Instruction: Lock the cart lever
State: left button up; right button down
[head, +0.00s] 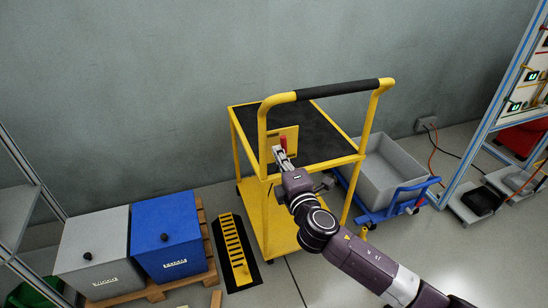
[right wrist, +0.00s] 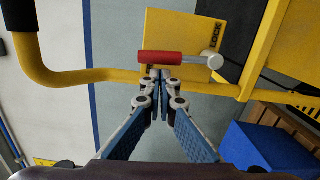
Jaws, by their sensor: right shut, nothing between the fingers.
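The yellow cart (head: 262,205) stands near the wall, with a black top deck and a black-gripped push handle (head: 337,89). The lever has a red grip (right wrist: 160,57) and a pale round pivot (right wrist: 214,61); its red grip also shows in the head view (head: 284,143). It is mounted on a yellow panel (right wrist: 180,30) marked LOCK beside the pivot. In the right wrist view the lever lies across the picture. My right gripper (right wrist: 160,73) is shut and empty, its fingertips right at the red grip; I cannot tell whether they touch. It also shows in the head view (head: 278,152). My left gripper is out of view.
A grey bin (head: 384,176) on a blue trolley (head: 377,216) stands right of the cart. A grey box (head: 93,255) and a blue box (head: 166,240) sit on a pallet at left. A yellow slotted floor strip (head: 232,250) lies between.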

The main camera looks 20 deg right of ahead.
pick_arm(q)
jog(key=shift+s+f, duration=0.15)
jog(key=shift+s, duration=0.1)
